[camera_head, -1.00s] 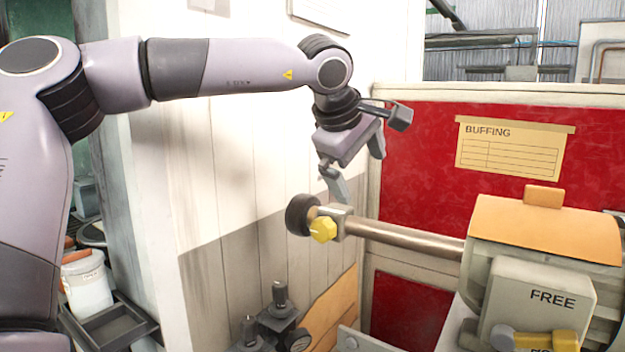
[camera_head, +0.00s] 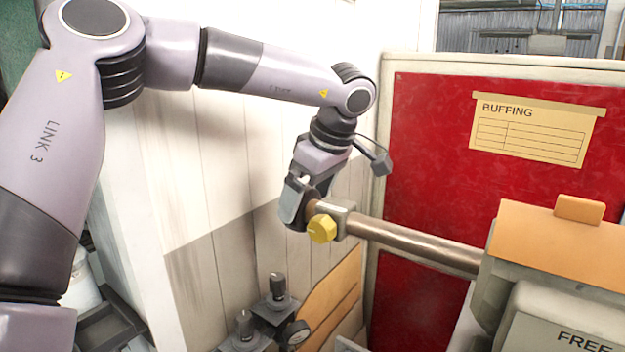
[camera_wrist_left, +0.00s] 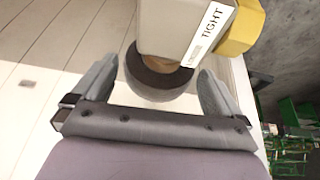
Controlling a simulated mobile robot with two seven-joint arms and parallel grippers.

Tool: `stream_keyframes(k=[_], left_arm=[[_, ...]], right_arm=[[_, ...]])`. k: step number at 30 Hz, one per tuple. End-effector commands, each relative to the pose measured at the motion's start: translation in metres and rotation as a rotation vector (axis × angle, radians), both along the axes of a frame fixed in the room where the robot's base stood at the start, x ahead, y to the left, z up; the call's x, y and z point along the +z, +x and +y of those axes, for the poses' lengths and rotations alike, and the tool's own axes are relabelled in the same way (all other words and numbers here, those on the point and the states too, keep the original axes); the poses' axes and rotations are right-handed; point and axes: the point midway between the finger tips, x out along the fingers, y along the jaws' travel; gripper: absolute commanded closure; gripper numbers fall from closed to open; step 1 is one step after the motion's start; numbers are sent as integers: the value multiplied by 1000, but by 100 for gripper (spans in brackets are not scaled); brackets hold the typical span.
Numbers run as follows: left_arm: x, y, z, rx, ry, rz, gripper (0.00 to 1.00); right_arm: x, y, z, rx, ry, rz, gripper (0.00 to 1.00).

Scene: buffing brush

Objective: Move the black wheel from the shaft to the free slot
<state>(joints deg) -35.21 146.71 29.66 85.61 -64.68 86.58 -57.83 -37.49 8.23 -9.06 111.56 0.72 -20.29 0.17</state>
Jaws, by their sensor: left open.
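The black wheel (camera_wrist_left: 160,82) sits at the free end of the metal shaft (camera_head: 415,245). My left gripper (camera_head: 298,205) is open at the wheel, with one finger on either side. In the left wrist view the wheel lies between the open fingers (camera_wrist_left: 158,74), with gaps showing beside it. In the head view the near finger hides much of the wheel. A yellow knob (camera_head: 322,229) is on the collar beside the wheel; the collar (camera_wrist_left: 182,28) bears the label TIGHT. The word FREE (camera_head: 582,342) shows on the machine housing at lower right. No free slot can be made out.
A black fixture with upright posts (camera_head: 278,287) and a round dial (camera_head: 296,334) stands below the shaft. The machine with its orange cover (camera_head: 550,240) fills the right. A red panel (camera_head: 430,140) is behind, and a pale plank wall (camera_head: 225,160) is close on the left.

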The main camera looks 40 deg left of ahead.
Motion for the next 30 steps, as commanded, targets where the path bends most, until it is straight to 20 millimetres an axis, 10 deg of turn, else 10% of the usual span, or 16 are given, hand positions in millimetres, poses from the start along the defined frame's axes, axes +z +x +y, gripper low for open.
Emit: stream_keyframes(k=[18,22,30], left_arm=[[-35,0,15,0,-2,-1,0],[-35,0,15,0,-2,-1,39],[-33,0,14,-1,-1,-2,41]], right_arm=[[7,3,2,-2,5,-7,57],[7,3,2,-2,5,-7,57],[8,3,2,-2,6,-8,57]])
